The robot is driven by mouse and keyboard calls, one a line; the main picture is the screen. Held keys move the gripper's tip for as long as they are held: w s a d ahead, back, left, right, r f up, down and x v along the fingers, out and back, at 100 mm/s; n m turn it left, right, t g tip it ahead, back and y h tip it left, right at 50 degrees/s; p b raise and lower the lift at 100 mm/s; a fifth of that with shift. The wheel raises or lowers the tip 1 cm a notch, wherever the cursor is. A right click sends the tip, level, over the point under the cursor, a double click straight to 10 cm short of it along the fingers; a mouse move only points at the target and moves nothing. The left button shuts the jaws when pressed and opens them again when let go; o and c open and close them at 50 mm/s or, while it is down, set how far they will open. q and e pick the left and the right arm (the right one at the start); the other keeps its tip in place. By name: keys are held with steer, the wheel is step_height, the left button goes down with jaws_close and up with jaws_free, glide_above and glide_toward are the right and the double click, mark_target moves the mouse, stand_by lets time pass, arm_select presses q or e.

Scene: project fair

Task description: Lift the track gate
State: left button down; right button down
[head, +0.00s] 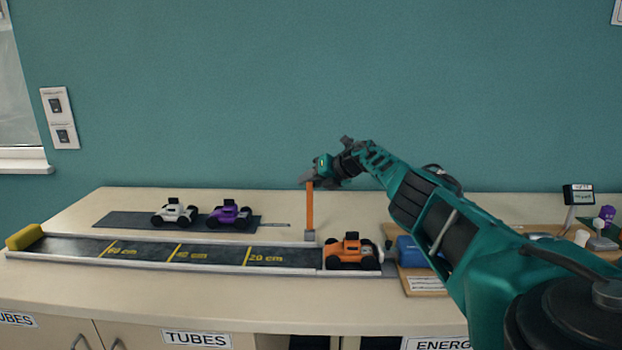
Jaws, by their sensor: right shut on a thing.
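The track gate (310,212) shows as an upright orange bar rising from a small grey base at the track's far side, near its right end. My right gripper (312,181) is at the top of the bar and shut on it. The dark track (200,254) has yellow distance marks and pale side walls. An orange toy car (351,251) stands on the track's right end, just right of the gate's base. My left gripper is not in view.
A white car (175,213) and a purple car (229,213) stand on a dark mat (120,220) behind the track. A yellow block (25,237) closes the track's left end. A wooden board (422,283) with a blue object (410,251) lies at right, partly hidden by my right arm.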

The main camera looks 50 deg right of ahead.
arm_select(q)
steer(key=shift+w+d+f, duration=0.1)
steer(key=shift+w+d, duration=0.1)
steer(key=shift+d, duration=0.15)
arm_select(e)
steer(key=shift+f+g, duration=0.4)
steer(key=shift+f, duration=0.45)
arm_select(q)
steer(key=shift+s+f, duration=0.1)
arm_select(e)
steer(key=c, duration=1.2)
jaws_free()
steer(key=shift+o, duration=0.7)
steer(key=shift+w, duration=0.1)
steer(key=shift+d, duration=0.1)
